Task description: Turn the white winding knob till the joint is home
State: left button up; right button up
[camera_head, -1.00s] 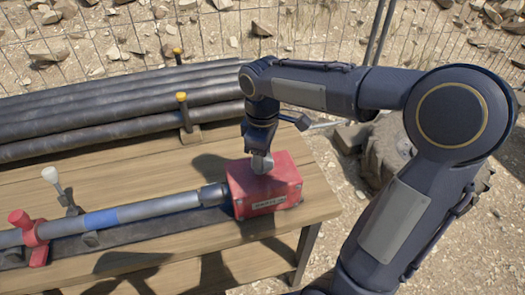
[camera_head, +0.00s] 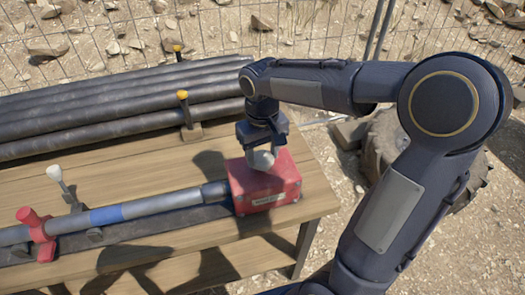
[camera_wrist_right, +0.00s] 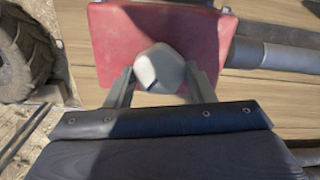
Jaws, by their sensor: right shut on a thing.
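The white winding knob (camera_head: 263,159) sits on top of the red box (camera_head: 268,190) at the right end of the bench. In the right wrist view the knob (camera_wrist_right: 159,69) shows as a pale faceted cap with a dark mark, over the red box (camera_wrist_right: 105,45). My right gripper (camera_head: 262,150) comes down from above and is shut on the knob, one finger on each side. The wrist view shows both fingers (camera_wrist_right: 160,85) at its sides. A grey pipe with a blue band (camera_head: 107,215) runs from the box's left side. The joint's inside is hidden. My left gripper is not in view.
A red clamp (camera_head: 37,231) and a white-topped lever (camera_head: 61,184) stand along the pipe at the left. Several dark pipes (camera_head: 110,118) lie behind, held by yellow-capped posts (camera_head: 184,108). The wooden bench (camera_head: 150,168) has bare room between them. A tyre (camera_head: 395,150) lies beyond the right edge.

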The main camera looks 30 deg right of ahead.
aim_at(262, 157)
jog(key=shift+m, duration=0.5)
jog(key=o, duration=1)
jog(key=shift+c, duration=0.2)
jog(key=shift+r+p, duration=0.3)
jog(key=shift+r, duration=3.65)
